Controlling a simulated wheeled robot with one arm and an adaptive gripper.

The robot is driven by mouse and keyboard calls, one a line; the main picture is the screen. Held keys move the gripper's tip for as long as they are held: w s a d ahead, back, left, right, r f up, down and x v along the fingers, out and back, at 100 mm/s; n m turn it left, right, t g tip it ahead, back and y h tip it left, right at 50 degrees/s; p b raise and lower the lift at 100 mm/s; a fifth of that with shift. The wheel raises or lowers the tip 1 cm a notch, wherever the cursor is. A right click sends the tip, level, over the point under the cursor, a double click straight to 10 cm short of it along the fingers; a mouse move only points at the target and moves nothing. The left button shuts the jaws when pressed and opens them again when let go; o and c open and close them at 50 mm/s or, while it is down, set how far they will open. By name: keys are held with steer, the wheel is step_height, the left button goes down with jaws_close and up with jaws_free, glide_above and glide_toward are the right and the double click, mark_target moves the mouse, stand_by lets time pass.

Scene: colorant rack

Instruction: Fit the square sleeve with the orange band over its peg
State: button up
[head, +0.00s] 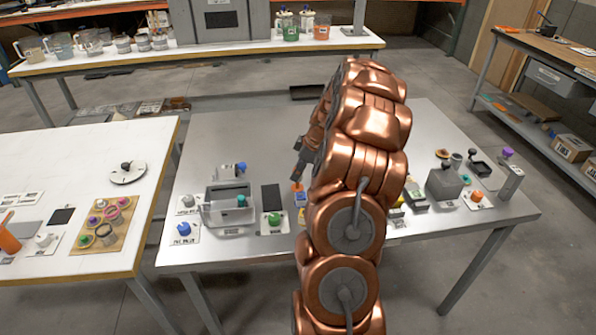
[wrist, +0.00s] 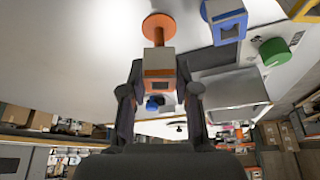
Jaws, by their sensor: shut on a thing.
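My gripper (wrist: 160,92) is shut on the square sleeve (wrist: 159,63) in the wrist view. A narrow part seems to join disc and sleeve; I cannot tell whether the peg is inside the sleeve. In the head view my gripper (head: 298,170) points down at the table beside my arm, with a small orange patch (head: 297,187) below it.
A blue-banded square piece (wrist: 228,22) stands close to the right of the held sleeve in the wrist view, with a green knob (wrist: 274,52) and a yellow piece (wrist: 308,10) beyond. A grey bin (head: 226,212) stands left on the metal table (head: 230,145). The table's back is clear.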

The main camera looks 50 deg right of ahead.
steer(key=shift+f+b, duration=1.85)
steer(key=shift+f, duration=0.1)
steer(key=o, duration=0.9)
steer(key=shift+o, duration=0.2)
steer(key=v, duration=1.2)
